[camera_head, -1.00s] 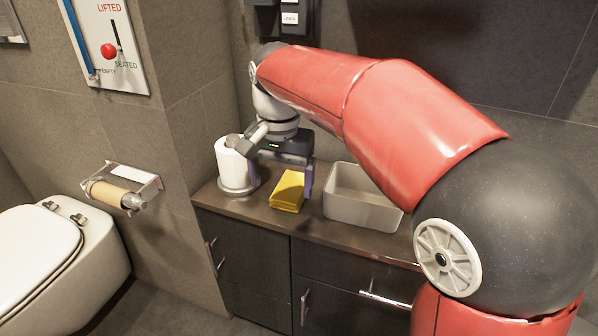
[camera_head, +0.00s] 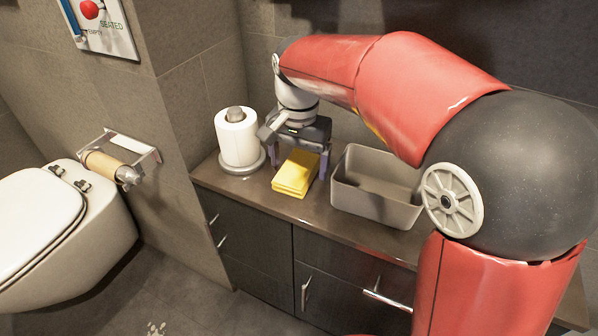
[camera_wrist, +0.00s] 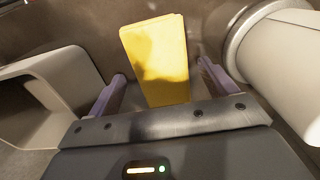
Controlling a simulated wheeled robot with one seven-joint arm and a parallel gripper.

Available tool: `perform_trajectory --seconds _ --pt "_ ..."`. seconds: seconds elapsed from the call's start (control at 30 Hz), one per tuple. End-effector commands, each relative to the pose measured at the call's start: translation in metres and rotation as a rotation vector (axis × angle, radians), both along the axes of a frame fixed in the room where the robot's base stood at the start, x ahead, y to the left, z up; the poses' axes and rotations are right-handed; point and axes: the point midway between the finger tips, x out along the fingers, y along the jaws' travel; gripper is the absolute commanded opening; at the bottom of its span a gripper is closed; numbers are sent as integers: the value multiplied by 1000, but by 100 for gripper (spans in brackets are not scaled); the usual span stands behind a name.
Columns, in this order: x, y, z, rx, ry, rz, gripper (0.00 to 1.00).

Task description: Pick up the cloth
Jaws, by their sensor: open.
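The yellow folded cloth (camera_head: 296,174) lies on the brown counter (camera_head: 330,225), between the paper roll and the bin. My gripper (camera_head: 299,166) is over the back part of the cloth, pointing down, with one finger on each side of it. In the wrist view the cloth (camera_wrist: 157,60) sits between the two purple fingers of my open gripper (camera_wrist: 160,88), with a gap on both sides. A shadow falls on the cloth. Whether the fingertips touch the counter cannot be told.
A white paper roll on a holder (camera_head: 238,140) stands close left of my gripper. A grey open bin (camera_head: 375,190) stands close right. The wall is behind. A toilet (camera_head: 70,235) and a wall-mounted roll holder (camera_head: 120,165) are at the left. The counter's front strip is clear.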

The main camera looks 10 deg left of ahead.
Motion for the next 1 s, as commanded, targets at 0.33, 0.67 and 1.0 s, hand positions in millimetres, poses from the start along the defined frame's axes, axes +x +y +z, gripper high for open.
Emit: perform_trajectory --seconds 0.33,0.67,1.0 --pt "0 0 -8 1 -1 0 83" --pt "0 0 -8 1 -1 0 40" --pt "1 0 0 2 -4 0 36"
